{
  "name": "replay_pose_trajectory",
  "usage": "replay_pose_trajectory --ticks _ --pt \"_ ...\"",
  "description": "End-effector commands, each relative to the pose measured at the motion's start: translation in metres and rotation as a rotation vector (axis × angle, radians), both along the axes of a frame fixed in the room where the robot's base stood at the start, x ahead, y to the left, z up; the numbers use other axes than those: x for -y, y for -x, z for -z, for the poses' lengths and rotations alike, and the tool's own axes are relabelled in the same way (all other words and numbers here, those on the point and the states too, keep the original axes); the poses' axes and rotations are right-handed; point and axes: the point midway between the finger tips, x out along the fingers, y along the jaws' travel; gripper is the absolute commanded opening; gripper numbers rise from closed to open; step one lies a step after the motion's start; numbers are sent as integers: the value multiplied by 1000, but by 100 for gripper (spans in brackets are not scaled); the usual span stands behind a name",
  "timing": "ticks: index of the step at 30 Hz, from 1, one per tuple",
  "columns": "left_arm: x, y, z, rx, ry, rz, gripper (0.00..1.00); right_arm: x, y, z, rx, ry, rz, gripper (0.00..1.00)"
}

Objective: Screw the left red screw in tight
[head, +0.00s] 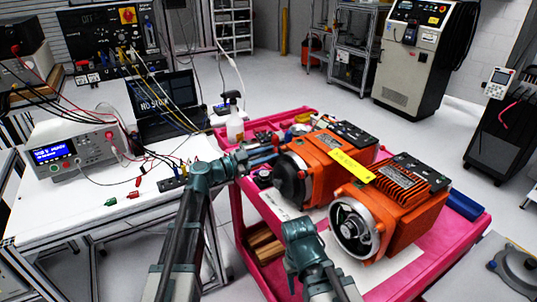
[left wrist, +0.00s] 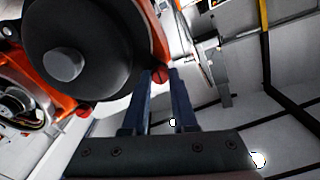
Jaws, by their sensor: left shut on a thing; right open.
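The left orange motor (head: 322,165) lies on the pink cart with its round black end cover (head: 290,180) facing me. In the left wrist view the black cover (left wrist: 90,50) fills the upper left. One red screw (left wrist: 160,75) sits at the cover's edge, between the fingertips of my left gripper (left wrist: 161,74), which is shut on it. A second red screw (left wrist: 83,111) shows at the lower rim. In the head view my left gripper (head: 270,155) is beside the motor's upper left. My right gripper (head: 300,228) is open, low in front of the motors; its fingers are hard to make out.
A second orange motor (head: 400,200) with a silver open end stands to the right on the pink cart (head: 425,262). A yellow strip (head: 352,165) lies between the motors. A white table (head: 65,205) with a meter (head: 78,155) and cables is at left.

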Motion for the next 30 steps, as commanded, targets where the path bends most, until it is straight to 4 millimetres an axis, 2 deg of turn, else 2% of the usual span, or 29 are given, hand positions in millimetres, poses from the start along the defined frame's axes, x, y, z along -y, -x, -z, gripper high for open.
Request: replay_pose_trajectory --ticks 18,30 --pt "-1 3 2 483 -329 4 0 0 0 0 0 0 0 55" --pt "-1 3 2 717 -485 6 0 0 0 0 0 0 0 55"
